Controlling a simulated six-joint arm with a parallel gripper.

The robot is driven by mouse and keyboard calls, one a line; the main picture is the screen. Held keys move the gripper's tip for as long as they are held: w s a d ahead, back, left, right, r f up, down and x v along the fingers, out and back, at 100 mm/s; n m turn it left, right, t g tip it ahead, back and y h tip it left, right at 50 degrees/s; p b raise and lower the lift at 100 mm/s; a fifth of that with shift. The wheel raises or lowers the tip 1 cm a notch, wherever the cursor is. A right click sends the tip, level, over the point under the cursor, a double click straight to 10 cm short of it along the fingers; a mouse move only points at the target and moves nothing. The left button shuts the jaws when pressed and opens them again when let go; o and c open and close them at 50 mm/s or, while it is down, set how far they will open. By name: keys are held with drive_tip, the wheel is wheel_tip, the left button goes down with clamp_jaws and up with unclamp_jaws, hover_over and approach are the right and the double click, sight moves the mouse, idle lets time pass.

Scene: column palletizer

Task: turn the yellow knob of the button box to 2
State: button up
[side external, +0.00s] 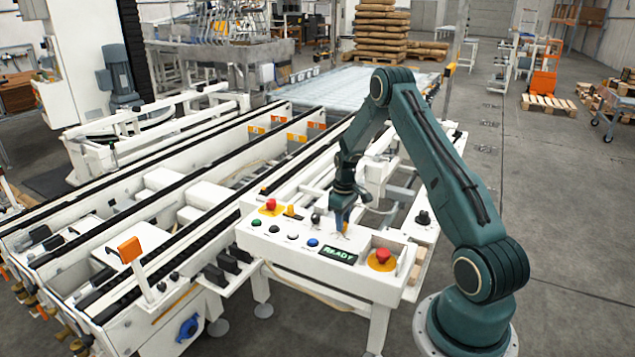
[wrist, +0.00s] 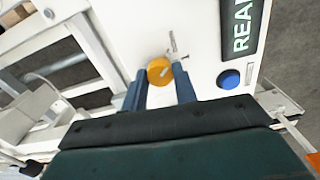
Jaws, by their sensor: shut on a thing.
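The white button box (side external: 362,284) stands in the middle of the side view, and its white top also shows in the wrist view (wrist: 122,28). The yellow knob (wrist: 160,71) sits on that top, with a pale pointer mark on its face. My gripper (wrist: 160,82) points down at the box, with one blue finger on each side of the knob, shut on it. In the side view my gripper (side external: 342,226) is at the box's back edge, and the fingers mostly hide the knob. Grey marks beside the knob are too small to read.
A READY display (side external: 338,254) and a blue button (side external: 313,243) lie near the knob. Red mushroom buttons on yellow bases (side external: 381,257) (side external: 270,205) stand towards the box's ends. Conveyor rails (side external: 215,200) run behind and left. Open floor lies to the right.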

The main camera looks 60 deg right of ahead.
drive_tip(key=m, duration=1.3)
drive_tip(key=shift+m, duration=2)
drive_tip(key=o, duration=1)
drive_tip(key=shift+c, duration=0.2)
